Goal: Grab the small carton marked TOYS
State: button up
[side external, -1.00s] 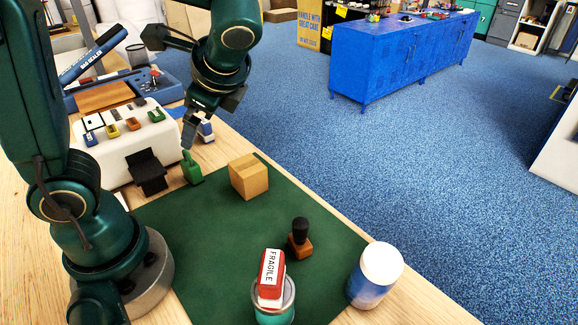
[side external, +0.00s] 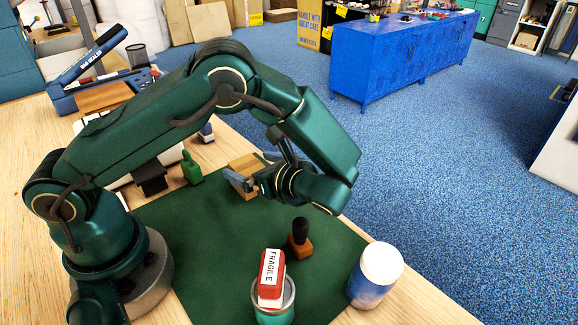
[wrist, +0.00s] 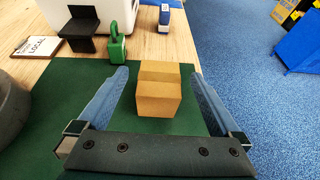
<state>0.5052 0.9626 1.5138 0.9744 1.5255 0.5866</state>
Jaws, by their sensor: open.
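A small plain brown carton (side external: 243,163) sits on the green mat near its far edge. In the wrist view the carton (wrist: 158,100) lies between the two fingers, with clear gaps on both sides. No TOYS marking is legible on the faces I see. My gripper (wrist: 160,76) is open and empty, its fingers reaching along the left and right of the carton. In the side view my gripper (side external: 252,172) partly covers the carton; whether its fingers touch the carton cannot be told there.
A green padlock-shaped object (side external: 191,169) stands left of the carton. The mat (side external: 200,225) is otherwise largely clear.

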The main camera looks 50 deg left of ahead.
aim_at(243, 172)
jog(key=shift+f, duration=1.3)
jog(key=x, duration=0.5)
jog(key=shift+f, duration=0.1)
jog(key=c, duration=1.4)
